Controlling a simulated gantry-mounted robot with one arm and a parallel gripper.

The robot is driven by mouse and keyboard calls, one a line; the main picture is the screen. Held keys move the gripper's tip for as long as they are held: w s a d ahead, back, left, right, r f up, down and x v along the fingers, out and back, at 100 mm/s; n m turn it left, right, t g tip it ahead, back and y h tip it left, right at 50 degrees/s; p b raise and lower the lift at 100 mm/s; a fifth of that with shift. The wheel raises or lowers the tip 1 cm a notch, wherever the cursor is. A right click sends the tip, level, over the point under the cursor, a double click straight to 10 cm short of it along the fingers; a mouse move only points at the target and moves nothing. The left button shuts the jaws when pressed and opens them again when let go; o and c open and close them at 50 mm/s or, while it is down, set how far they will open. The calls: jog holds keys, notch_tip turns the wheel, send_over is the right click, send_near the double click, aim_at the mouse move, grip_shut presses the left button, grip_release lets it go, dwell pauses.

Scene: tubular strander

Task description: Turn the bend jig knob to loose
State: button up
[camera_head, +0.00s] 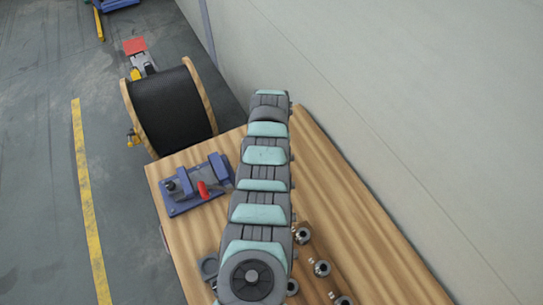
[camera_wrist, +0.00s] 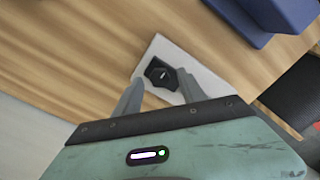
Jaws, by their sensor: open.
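In the wrist view a black knob (camera_wrist: 160,72) with a small white mark sits on a pale flat plate (camera_wrist: 205,80) on the wooden bench. My gripper (camera_wrist: 160,82) is open, with one finger on each side of the knob in the picture. I cannot tell whether the fingers touch it or are still above it. In the head view my arm covers the knob, the plate and my gripper.
A blue fixture (camera_head: 182,197) with a red handle stands on the wooden bench (camera_head: 330,190), left of my arm; blue parts (camera_wrist: 265,15) show in the wrist view. Several metal fittings (camera_head: 321,268) lie right of the arm. A black cable reel (camera_head: 168,110) stands beyond the bench, and a wall (camera_head: 390,90) runs along the right.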

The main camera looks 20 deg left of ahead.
notch_tip(320, 180, up, 10)
jog(key=shift+r+b, duration=0.2)
jog(key=shift+b, duration=0.1)
dwell(0.6)
